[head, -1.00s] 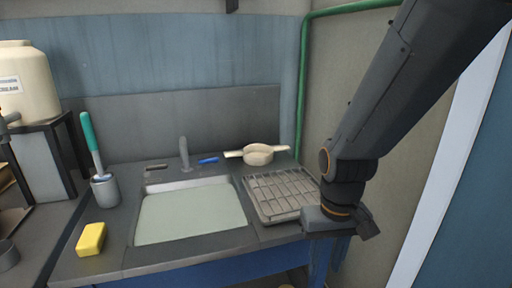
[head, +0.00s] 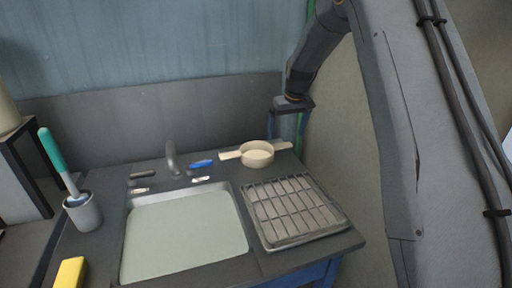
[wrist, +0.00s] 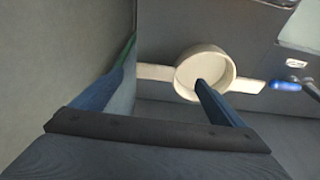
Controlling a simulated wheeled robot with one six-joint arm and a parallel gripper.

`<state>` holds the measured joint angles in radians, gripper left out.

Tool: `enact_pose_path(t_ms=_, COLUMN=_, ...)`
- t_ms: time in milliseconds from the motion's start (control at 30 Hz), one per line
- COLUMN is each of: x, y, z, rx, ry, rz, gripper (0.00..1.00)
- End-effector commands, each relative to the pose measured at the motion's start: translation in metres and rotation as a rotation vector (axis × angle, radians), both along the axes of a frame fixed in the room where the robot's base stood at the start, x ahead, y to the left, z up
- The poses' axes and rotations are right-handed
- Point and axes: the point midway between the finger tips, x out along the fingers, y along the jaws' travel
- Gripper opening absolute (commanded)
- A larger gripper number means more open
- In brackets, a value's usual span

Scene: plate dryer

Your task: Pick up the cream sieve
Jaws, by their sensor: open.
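The cream sieve (head: 257,154) sits on the dark counter behind the drying rack, upright, with a flat handle on each side. In the wrist view the sieve (wrist: 200,64) lies ahead of my gripper, with both handles showing. My gripper (head: 287,127) is open and empty, above and behind the sieve's right handle near the corner. In the wrist view one finger of my gripper (wrist: 165,62) overlaps the near part of the bowl; the other is by the wall. I cannot tell how high they are above the sieve.
A wire drying rack (head: 292,238) stands in front of the sieve. A sink (head: 185,240) with a tap (head: 171,157) is to the left. A blue object (head: 200,164) lies left of the sieve. A green pipe (head: 303,125) runs up the corner wall close to my gripper.

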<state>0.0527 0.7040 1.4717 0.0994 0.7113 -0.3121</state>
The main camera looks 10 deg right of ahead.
Motion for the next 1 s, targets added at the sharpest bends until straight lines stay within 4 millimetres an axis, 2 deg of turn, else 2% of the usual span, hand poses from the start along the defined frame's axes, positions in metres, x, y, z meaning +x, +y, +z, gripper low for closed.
enact_pose_path(t_ms=433, x=0.018, y=0.001, z=-0.031, rx=0.001, ry=-0.004, rz=0.004, gripper=0.93)
enact_pose_path(t_ms=767, x=0.032, y=0.002, z=-0.066, rx=0.001, ry=-0.004, rz=0.004, gripper=0.93)
enact_pose_path(t_ms=1000, x=0.035, y=0.002, z=-0.072, rx=0.0, ry=-0.007, rz=0.004, gripper=0.93)
